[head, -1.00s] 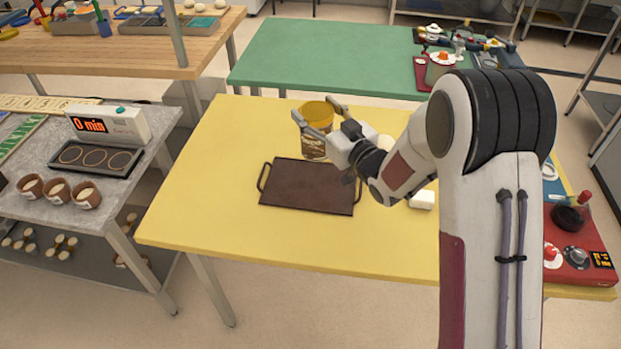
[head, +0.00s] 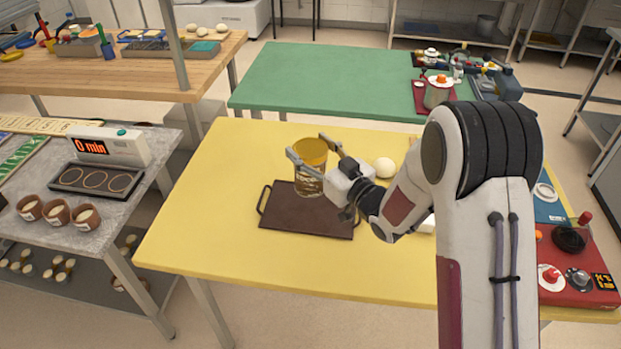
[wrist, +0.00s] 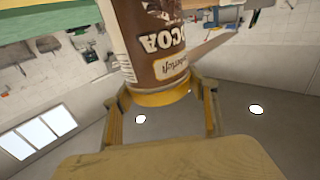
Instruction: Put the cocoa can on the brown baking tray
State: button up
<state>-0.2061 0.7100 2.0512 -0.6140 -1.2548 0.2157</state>
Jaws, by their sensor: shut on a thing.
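The cocoa can (head: 309,183), brown and cream with a yellow lid, is upright between the fingers of my gripper (head: 307,145). In the head view its lower part overlaps the back part of the brown baking tray (head: 300,218). I cannot tell whether its base touches the tray. The tray lies flat on the yellow table, with a handle at each end. In the wrist view the can (wrist: 160,45) appears upside down, its lid end between the two fingers (wrist: 162,108). My gripper is shut on the can near its lid.
A white ball (head: 385,167) lies on the yellow table (head: 215,230) right of the can. A white block, partly hidden by my arm, lies farther right. A red board (head: 590,285) with small items is at the right end. The table's left and front parts are clear.

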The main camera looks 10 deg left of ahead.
jog(key=shift+f, duration=2)
jog(key=shift+f, duration=2)
jog(key=o, duration=1.8)
jog(key=shift+f, duration=0.1)
jog(key=shift+r, duration=0.2)
jog(key=v, duration=1.2)
